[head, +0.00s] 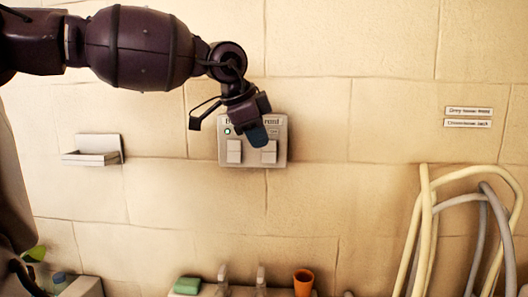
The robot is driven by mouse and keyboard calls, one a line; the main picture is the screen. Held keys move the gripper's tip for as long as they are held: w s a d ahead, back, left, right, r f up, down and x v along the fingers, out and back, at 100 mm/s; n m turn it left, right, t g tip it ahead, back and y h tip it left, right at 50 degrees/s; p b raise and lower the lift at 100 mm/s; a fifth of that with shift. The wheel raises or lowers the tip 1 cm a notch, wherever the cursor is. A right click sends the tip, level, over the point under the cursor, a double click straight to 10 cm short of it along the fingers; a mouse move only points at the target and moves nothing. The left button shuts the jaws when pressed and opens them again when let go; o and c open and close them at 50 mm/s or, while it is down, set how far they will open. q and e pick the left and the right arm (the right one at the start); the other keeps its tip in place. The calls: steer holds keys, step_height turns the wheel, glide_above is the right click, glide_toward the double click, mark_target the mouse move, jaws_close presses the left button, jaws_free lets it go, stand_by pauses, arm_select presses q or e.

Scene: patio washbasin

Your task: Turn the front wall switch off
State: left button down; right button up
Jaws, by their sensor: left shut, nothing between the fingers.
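A grey switch plate (252,160) is fixed to the tiled wall near the middle of the head view. It carries two pale rockers side by side, a left rocker (234,151) and a right rocker (269,153). Lettering runs along its top, partly hidden by my gripper; the end of the right word reads "ront". A small light shows at the upper left of the plate. My right gripper is not in view.
A small wall shelf (97,157) is left of the plate. Below are a green soap or sponge (187,285), taps (223,279) and an orange cup (303,282). Looped hoses (424,225) hang at right under two labels (468,117). The wall around the plate is clear.

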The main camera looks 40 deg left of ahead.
mark_target(268, 161)
arm_select(q)
steer(key=w+f, duration=0.1)
steer(key=w+a+f, duration=0.1)
steer(key=w+f, duration=0.1)
steer(key=shift+w+a+f+b, duration=0.2)
steer(key=shift+a+f+b, duration=0.1)
steer(key=shift+a, duration=0.1)
steer(key=shift+w+a, duration=0.25)
steer(key=shift+w, duration=0.1)
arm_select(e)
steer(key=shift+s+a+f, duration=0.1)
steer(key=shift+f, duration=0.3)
arm_select(q)
steer(key=shift+a+f, duration=0.1)
steer(key=shift+a, duration=0.05)
